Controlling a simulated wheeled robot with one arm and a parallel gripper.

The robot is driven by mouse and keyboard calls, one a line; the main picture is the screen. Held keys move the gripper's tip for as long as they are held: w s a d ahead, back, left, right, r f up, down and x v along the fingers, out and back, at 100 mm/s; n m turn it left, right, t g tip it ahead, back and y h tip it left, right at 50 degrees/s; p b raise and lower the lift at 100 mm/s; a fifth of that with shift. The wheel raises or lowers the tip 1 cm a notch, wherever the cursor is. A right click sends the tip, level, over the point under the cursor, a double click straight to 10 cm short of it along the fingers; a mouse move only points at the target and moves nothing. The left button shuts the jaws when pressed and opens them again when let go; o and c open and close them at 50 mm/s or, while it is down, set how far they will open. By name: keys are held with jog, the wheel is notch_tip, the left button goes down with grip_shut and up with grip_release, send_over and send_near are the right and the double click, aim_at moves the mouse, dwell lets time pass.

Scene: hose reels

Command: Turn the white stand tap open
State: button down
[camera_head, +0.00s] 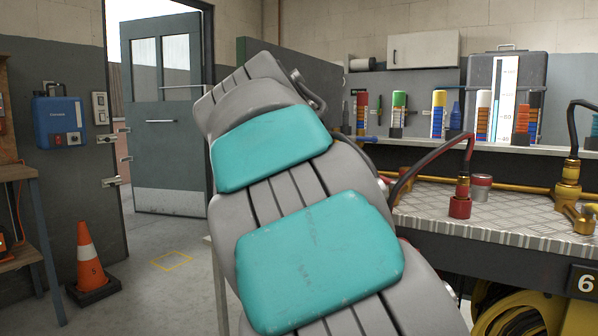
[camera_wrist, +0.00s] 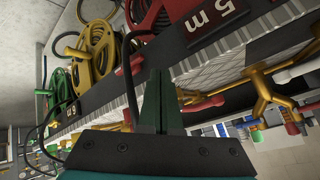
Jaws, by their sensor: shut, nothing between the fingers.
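In the wrist view my gripper (camera_wrist: 160,76) is shut and empty, its dark green fingers together beside the bench edge. A pale, whitish tap handle (camera_wrist: 296,72) shows at the right edge of the wrist view, by brass pipework; it may be the white stand tap, but I cannot tell for certain. My gripper is apart from it. In the head view my gripper is out of sight, and my grey and teal arm covers the middle. I cannot make out a white stand tap there.
A metal-topped bench (camera_head: 512,210) stands at the right, with a red hose fitting (camera_head: 460,200) and a brass tap (camera_head: 580,216). Yellow hose (camera_head: 512,312) hangs below. An orange cone (camera_head: 89,258) stands at the left; floor near the door (camera_head: 166,120) is clear.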

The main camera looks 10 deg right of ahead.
jog(key=w+a+r+m+t, duration=0.2)
jog(key=w+a+r+m, duration=0.25)
jog(key=a, duration=0.25)
jog(key=w+a+r+m+t, duration=0.3)
jog(key=a+r+m, duration=0.1)
jog(key=a+r, duration=0.15)
jog(key=shift+h, duration=0.3)
jog(key=x, duration=1.3)
jog(key=shift+w+r+b, duration=0.15)
jog(key=shift+r+b, duration=0.05)
jog(key=shift+b, duration=0.2)
